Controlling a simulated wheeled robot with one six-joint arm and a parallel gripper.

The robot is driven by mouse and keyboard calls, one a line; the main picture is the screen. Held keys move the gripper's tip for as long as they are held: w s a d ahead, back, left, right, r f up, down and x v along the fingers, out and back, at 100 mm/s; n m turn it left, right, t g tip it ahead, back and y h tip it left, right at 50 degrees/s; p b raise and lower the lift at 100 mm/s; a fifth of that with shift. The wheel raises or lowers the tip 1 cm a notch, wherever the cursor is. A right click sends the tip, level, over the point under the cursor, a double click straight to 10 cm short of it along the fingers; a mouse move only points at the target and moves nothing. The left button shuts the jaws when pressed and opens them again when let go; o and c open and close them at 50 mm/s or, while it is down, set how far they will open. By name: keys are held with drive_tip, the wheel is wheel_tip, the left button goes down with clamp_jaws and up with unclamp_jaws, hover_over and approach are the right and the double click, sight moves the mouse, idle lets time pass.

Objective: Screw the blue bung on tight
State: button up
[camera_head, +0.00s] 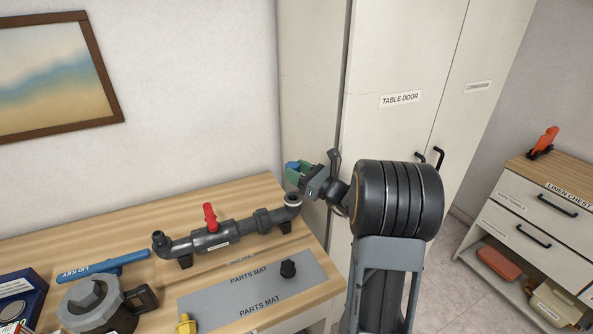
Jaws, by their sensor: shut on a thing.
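My gripper (298,174) is at the back right corner of the table, its green fingers shut on the blue bung (291,166). Only a small part of the bung shows between the fingers. Below the gripper is the pale-rimmed right end (293,199) of the grey pipe assembly (235,234). The bung appears to be above that end, with a gap between them. The pipe assembly lies along the table and has a red valve handle (210,217) standing up in its middle.
A grey parts mat (222,306) holds a black fitting (288,269) and a yellow piece (186,322). A blue lid key (103,267) and a grey filter housing (95,303) are at the left. A tall cabinet (400,60) stands close behind my arm.

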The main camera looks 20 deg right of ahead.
sight(298, 199)
idle(0.3)
drive_tip(key=shift+f+b, duration=2.45)
drive_tip(key=shift+f, duration=0.35)
drive_tip(key=shift+f+b, duration=1.2)
drive_tip(key=shift+f, duration=0.1)
drive_tip(key=shift+r+p, duration=0.3)
drive_tip(key=shift+r, duration=0.15)
drive_tip(key=shift+f+b, duration=0.7)
drive_tip(key=shift+f, duration=0.1)
idle(1.0)
drive_tip(key=shift+r, duration=0.15)
drive_tip(key=shift+r+p, duration=0.5)
drive_tip(key=shift+r, duration=0.05)
idle(0.7)
